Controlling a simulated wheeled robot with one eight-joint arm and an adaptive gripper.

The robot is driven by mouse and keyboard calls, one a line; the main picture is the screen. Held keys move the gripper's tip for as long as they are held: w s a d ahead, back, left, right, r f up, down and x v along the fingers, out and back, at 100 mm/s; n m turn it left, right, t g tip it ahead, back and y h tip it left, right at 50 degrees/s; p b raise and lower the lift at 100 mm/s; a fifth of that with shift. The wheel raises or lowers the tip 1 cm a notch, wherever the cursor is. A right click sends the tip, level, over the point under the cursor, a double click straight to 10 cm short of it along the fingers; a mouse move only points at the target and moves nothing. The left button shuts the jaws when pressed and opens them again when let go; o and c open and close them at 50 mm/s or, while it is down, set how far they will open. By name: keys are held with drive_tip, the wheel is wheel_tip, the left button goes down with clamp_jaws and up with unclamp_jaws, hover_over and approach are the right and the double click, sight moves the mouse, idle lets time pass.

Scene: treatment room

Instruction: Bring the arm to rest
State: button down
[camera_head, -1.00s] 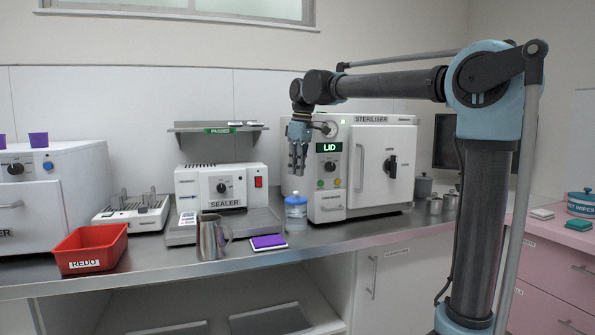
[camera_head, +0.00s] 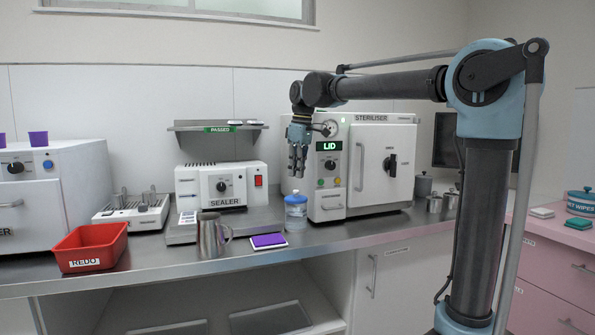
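My arm reaches in from the right, its forearm nearly level above the worktop. My gripper (camera_head: 297,160) hangs from it, pointing down, in front of the left edge of the white steriliser (camera_head: 370,170). It is above the blue-capped bottle (camera_head: 296,212) and apart from it. I see nothing held between the fingers. They look close together, but they are too small to tell whether they are open or shut.
On the steel worktop stand a red REDO tray (camera_head: 90,248), a metal jug (camera_head: 210,238), a purple pad (camera_head: 268,241) and the sealer (camera_head: 222,187). A shelf marked PASSED (camera_head: 217,126) is above the sealer. A pink cabinet (camera_head: 550,270) stands at the right.

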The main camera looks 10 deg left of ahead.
drive_tip(key=shift+f, duration=2.25)
drive_tip(key=shift+r, duration=0.1)
drive_tip(key=shift+r, duration=3.4)
drive_tip(key=s+d+f+m, duration=0.2)
drive_tip(key=d+f, duration=0.2)
drive_tip(key=d, duration=0.4)
drive_tip(key=s+d+f+m+t, duration=0.1)
drive_tip(key=s+d+f+m, duration=0.2)
drive_tip(key=d, duration=0.6)
drive_tip(key=s+d+f+m, duration=0.1)
drive_tip(key=d+f+m, duration=0.1)
drive_tip(key=d+f, duration=0.45)
drive_tip(key=s+d+f+m, duration=0.4)
drive_tip(key=s+d+f, duration=0.4)
drive_tip(key=f, duration=0.3)
drive_tip(key=s+d+f+m+t+h, duration=0.1)
drive_tip(key=s+d+f+m, duration=0.3)
drive_tip(key=s+d+f, duration=0.5)
wheel_tip(320, 180, down, 2)
drive_tip(key=shift+d, duration=0.1)
